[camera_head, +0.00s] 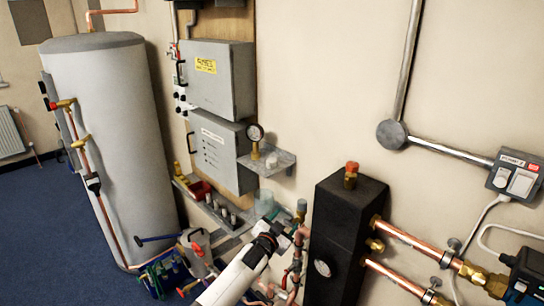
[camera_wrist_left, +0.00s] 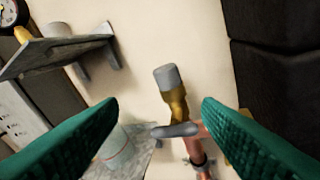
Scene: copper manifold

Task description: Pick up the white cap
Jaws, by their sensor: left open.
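A small whitish cap-like piece (camera_head: 272,160) stands on the grey wall shelf (camera_head: 256,167), beside a brass-based gauge (camera_head: 255,138). In the left wrist view a pale round piece (camera_wrist_left: 58,30) shows on the shelf at upper left. A light grey cap (camera_wrist_left: 167,77) sits on an upright brass fitting (camera_wrist_left: 177,103); it also shows in the head view (camera_head: 302,205). I cannot tell which of these is the white cap. My left gripper (camera_head: 287,226) is open, its green fingers (camera_wrist_left: 160,104) apart, with the grey-capped fitting seen between them. Nothing is held. My right gripper is not in view.
A black box (camera_head: 337,240) with copper pipes stands right of my left gripper. A clear cup-like container (camera_head: 264,200) is on the lower ledge behind it. Grey wall cabinets (camera_head: 217,80) and a large white tank (camera_head: 110,130) are to the left.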

